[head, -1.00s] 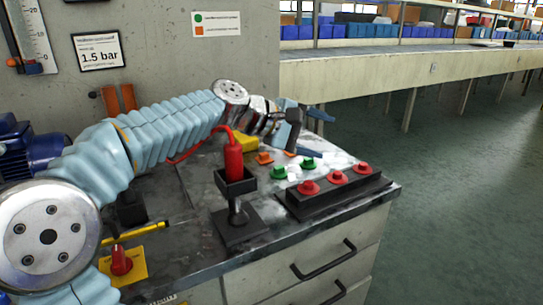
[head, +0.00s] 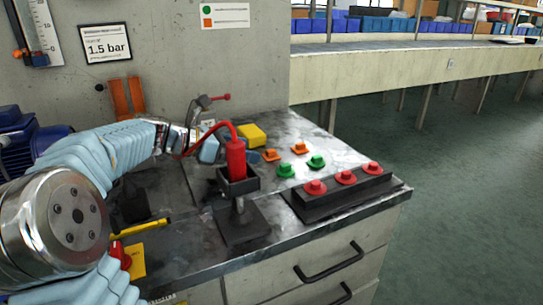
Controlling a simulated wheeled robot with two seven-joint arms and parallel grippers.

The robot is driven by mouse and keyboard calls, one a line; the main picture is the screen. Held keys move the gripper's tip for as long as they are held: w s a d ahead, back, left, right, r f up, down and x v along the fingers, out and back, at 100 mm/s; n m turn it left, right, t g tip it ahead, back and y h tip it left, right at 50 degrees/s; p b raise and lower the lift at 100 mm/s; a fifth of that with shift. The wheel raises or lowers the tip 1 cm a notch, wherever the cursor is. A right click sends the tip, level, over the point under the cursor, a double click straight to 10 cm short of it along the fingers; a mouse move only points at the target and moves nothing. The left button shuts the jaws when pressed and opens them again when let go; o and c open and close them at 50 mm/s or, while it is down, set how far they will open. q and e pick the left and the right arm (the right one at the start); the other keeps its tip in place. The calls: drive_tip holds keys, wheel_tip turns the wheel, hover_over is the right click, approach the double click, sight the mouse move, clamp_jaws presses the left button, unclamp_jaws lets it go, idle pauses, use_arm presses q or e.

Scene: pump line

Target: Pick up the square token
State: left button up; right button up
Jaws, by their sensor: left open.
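Two orange tokens lie on the worktop, one nearer (head: 271,155) and one farther right (head: 299,148); they look square-based, though they are small. Two green tokens lie closer to the front, one on the left (head: 285,171) and one on the right (head: 316,162). My left gripper (head: 212,146) is open, left of the tokens and apart from them. It is behind the red-handled tool and partly hidden by it. My right gripper is not in view.
A red tool (head: 235,160) with a cable stands in a black holder (head: 240,187). Several red knobs sit on a black block (head: 340,194) at the front right. A wall sign (head: 221,16) shows a green circle and an orange square.

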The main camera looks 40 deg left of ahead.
sight(267, 151)
use_arm(q)
drive_tip(key=x, duration=0.5)
drive_tip(key=shift+w+d+r, duration=0.25)
drive_tip(key=c, duration=1.1)
